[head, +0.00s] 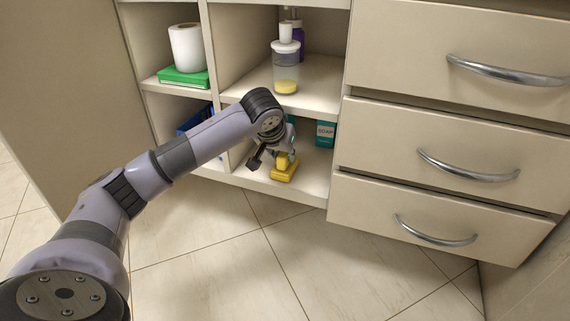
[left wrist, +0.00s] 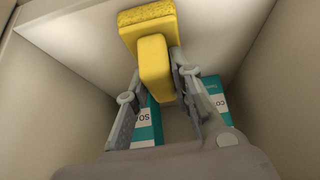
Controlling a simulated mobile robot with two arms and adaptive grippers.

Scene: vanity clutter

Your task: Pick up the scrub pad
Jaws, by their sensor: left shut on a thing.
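The scrub pad (head: 284,172) is yellow, with a flat base and a raised block handle. It is in the lower middle cubby, near the front edge of its floor. My left gripper (head: 277,156) reaches into this cubby and is shut on the handle. In the left wrist view, the fingers (left wrist: 157,75) lie on either side of the handle, and the pad's rough base (left wrist: 147,17) shows beyond them. I cannot tell whether the base touches the cubby floor. My right gripper is not in view.
A teal soap box (head: 325,133) stands in the same cubby, right of the pad; teal boxes (left wrist: 147,127) show in the wrist view. A pump bottle (head: 286,70) stands on the shelf above. Drawers (head: 440,155) are to the right. The tiled floor (head: 220,260) in front is clear.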

